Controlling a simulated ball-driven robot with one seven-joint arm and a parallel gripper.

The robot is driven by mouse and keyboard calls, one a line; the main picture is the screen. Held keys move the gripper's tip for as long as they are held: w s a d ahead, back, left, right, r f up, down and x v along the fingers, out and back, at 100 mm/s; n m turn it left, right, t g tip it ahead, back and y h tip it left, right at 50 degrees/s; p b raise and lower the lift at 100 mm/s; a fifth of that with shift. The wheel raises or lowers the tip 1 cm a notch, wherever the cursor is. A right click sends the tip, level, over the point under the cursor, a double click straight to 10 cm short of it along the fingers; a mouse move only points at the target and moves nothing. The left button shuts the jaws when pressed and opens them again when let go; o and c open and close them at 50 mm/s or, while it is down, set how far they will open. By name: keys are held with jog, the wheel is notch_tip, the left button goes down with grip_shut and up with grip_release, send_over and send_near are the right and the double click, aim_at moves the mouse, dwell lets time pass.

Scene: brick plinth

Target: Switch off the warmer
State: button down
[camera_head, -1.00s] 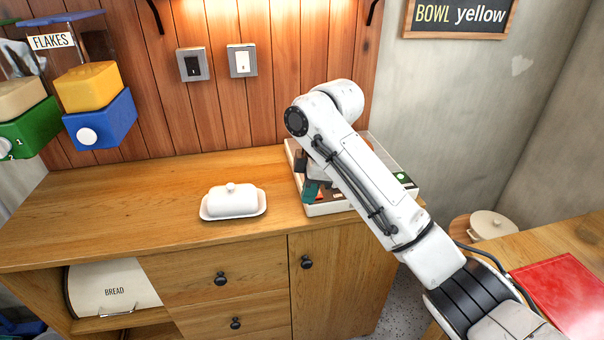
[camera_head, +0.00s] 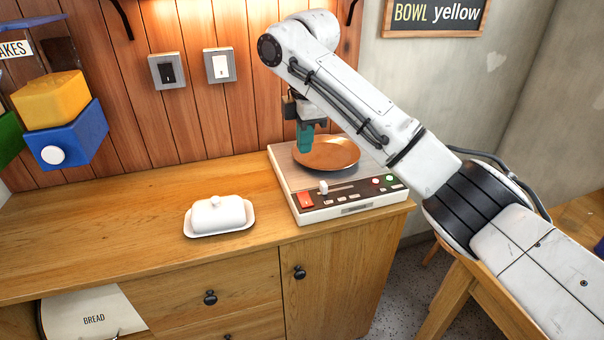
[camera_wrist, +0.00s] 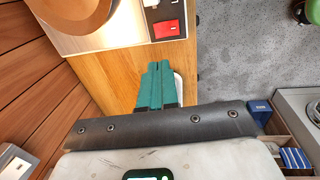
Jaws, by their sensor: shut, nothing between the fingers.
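The warmer (camera_head: 334,210) is a flat white appliance at the right end of the wooden counter, with a brown plate (camera_head: 326,153) on top. Its front panel has a red rocker switch (camera_head: 305,200) at the left, a white slider knob (camera_head: 323,188), several small buttons and a red and a green round button or lamp at the right. The switch also shows in the wrist view (camera_wrist: 168,28). My gripper (camera_head: 304,150) has teal fingers, shut and empty, pointing down above the warmer's left side. In the wrist view my fingertips (camera_wrist: 158,66) appear over bare counter, apart from the switch.
A white butter dish (camera_head: 219,215) stands on the counter left of the warmer. Two wall switches, one black (camera_head: 167,71) and one white (camera_head: 220,65), are on the plank wall. Blue and yellow dispensers (camera_head: 66,118) hang at the left. The counter's left part is clear.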

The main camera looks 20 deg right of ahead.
aim_at(302, 196)
jog(key=f, duration=0.4)
jog(key=w+f, duration=0.1)
jog(key=f, duration=0.4)
jog(key=w+f, duration=0.1)
jog(key=f, duration=0.3)
jog(key=shift+f, duration=0.35)
jog(key=shift+f, duration=0.15)
jog(key=shift+s+p, duration=0.25)
jog(key=shift+p, duration=0.5)
jog(key=shift+s+r+p, duration=0.2)
jog(key=shift+s+p, duration=0.3)
jog(key=shift+p, duration=0.2)
